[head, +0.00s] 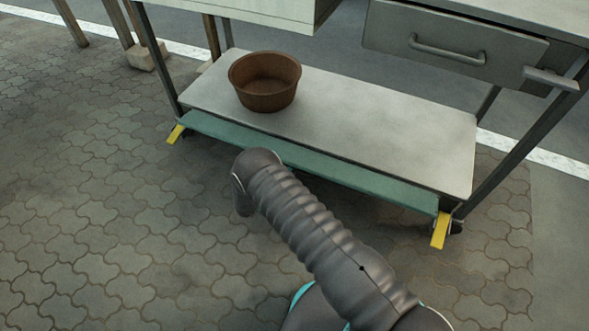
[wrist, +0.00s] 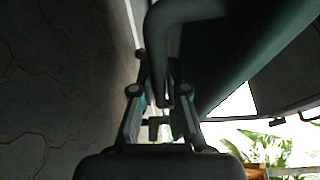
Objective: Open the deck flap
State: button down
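The deck flap (head: 310,163) is a long green panel along the front edge of the cart's lower shelf. It slopes along the shelf front. In the wrist view a green surface (wrist: 235,60), apparently the flap, fills the upper right. A dark bent handle bar (wrist: 168,35) runs down from it towards my gripper. My gripper (wrist: 160,105) has a finger on either side of the bar's lower end. I cannot tell whether the fingers press on the bar. In the head view my own arm hides the gripper and the handle.
A brown clay bowl (head: 265,82) stands on the grey lower shelf (head: 390,135). Yellow brackets (head: 440,231) sit at the shelf's front corners. A closed drawer (head: 455,45) with a bar handle is above on the right. The paved floor (head: 90,210) at left is free.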

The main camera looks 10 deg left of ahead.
jog(key=shift+r, duration=0.1)
jog(key=shift+s+a+r+n+g+y, duration=0.1)
jog(key=shift+s+r+n+g+y, duration=0.2)
jog(key=shift+r+g+y, duration=0.35)
jog(key=shift+f, duration=0.1)
jog(key=c, duration=1.2)
grip_release()
jog(key=v, duration=1.2)
jog(key=shift+w+a+f, duration=0.1)
